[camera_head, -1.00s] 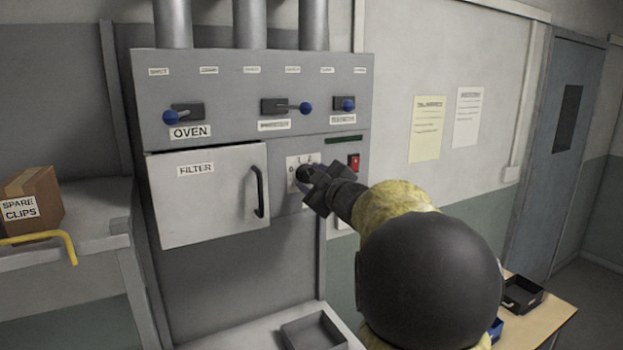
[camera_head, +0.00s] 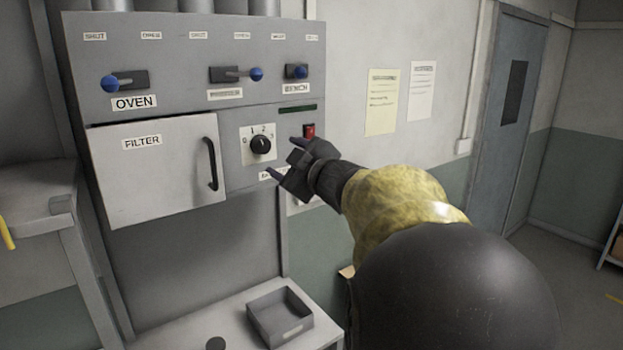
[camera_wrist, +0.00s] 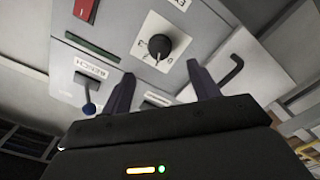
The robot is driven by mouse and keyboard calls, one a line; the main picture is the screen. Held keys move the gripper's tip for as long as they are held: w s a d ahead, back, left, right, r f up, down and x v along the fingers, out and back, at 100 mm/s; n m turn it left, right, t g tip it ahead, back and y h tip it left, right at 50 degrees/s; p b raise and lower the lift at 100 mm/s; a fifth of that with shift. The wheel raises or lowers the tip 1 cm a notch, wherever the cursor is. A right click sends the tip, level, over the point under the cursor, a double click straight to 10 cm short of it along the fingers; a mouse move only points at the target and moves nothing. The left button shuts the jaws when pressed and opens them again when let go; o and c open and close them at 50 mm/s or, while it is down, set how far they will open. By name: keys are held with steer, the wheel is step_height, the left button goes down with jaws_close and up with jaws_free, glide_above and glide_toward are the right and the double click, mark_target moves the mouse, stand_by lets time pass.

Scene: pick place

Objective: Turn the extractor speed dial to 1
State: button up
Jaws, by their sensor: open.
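The extractor speed dial is a round black knob (camera_head: 261,145) on a white plate marked with numbers, on the grey panel right of the filter door. It also shows in the wrist view (camera_wrist: 160,46), upside down, beyond my fingertips. A small pale mark on the knob points roughly upward in the head view; I cannot tell exactly which number it meets. My gripper (camera_head: 282,156) is open and empty, just right of and below the dial in the head view. Its two spread fingers also show in the wrist view (camera_wrist: 163,86), with a gap between them and the knob.
A red switch (camera_head: 309,131) sits right of the dial. The filter door (camera_head: 150,175) with its black handle (camera_head: 211,164) is to the left. Blue-knobbed levers (camera_head: 257,74) line the panel above. An open grey tray (camera_head: 280,312) stands on the surface below.

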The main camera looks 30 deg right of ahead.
steer(key=s+b, duration=0.1)
steer(key=s, duration=0.7)
steer(key=shift+s+d, duration=0.15)
steer(key=shift+s, duration=0.2)
steer(key=w+a+f+m+g+h+b, duration=0.1)
steer(key=w+a+f+m+g+h, duration=0.2)
steer(key=f, duration=0.7)
steer(key=w+a+f+m+g, duration=0.2)
steer(key=f+m, duration=0.2)
steer(key=f, duration=0.6)
steer(key=s+a+f+m+g+y, duration=0.1)
steer(key=s+a+f+g, duration=0.4)
steer(key=f, duration=0.5)
steer(key=s+a+f+m+g+y+b, duration=0.1)
steer(key=s+a+f+g, duration=0.4)
steer(key=s+a+f, duration=0.3)
step_height(320, 180, down, 2)
steer(key=shift+s+a+f, duration=0.2)
steer(key=shift+s+a, duration=0.05)
steer(key=shift+s, duration=0.45)
